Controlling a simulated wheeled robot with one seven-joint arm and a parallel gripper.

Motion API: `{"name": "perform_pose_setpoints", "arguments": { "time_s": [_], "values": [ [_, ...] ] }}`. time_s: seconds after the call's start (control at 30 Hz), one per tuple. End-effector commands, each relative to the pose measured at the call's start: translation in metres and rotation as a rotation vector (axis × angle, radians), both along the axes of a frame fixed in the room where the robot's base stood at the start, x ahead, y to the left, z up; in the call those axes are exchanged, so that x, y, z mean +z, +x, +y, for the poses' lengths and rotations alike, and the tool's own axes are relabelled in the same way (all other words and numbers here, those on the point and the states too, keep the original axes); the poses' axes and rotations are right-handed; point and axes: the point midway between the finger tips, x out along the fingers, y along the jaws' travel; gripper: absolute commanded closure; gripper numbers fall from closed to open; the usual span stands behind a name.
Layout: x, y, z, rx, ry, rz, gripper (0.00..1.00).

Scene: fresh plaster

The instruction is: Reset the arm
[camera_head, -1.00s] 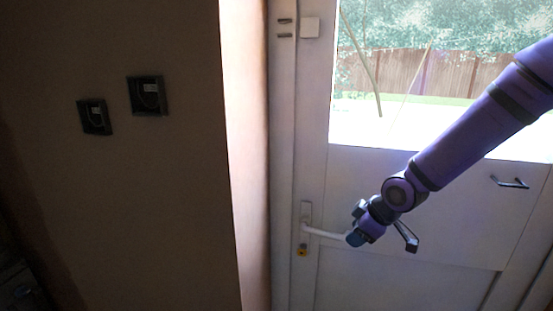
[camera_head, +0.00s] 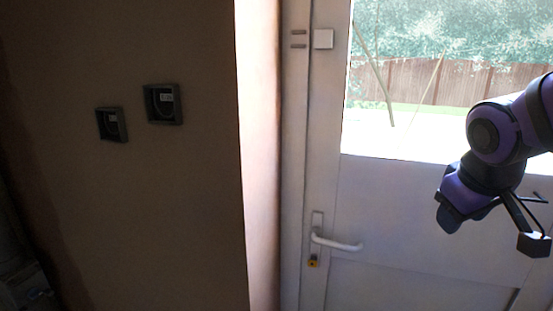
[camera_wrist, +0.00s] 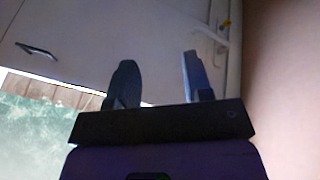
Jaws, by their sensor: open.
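My gripper (camera_head: 450,215) is at the right of the head view, in front of the white door and well to the right of its handle. In the wrist view its two fingers (camera_wrist: 160,80) stand apart with nothing between them. My purple arm is bent, with its elbow side running off the right edge. The white lever handle (camera_head: 338,243) sits level on the door, clear of my gripper. It also shows dimly at the upper right of the wrist view (camera_wrist: 211,34).
The white door (camera_head: 400,215) has a large window (camera_head: 420,85) showing a fence and greenery. A yellow lock cylinder (camera_head: 313,261) sits below the handle. A dark wall with two square boxes (camera_head: 163,104) fills the left. A dark pull handle (camera_wrist: 37,50) shows in the wrist view.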

Motion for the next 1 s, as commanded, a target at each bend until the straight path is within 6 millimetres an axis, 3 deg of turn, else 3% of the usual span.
{"name": "perform_pose_setpoints", "arguments": {
  "time_s": [0.2,0.4,1.0],
  "values": [
    [0.032,-0.054,-0.001,-0.12,0.145,-0.058,0.54],
    [0.043,-0.086,-0.002,-0.174,0.254,-0.071,0.54],
    [0.045,-0.093,-0.003,-0.188,0.284,-0.072,0.54]
  ]
}}
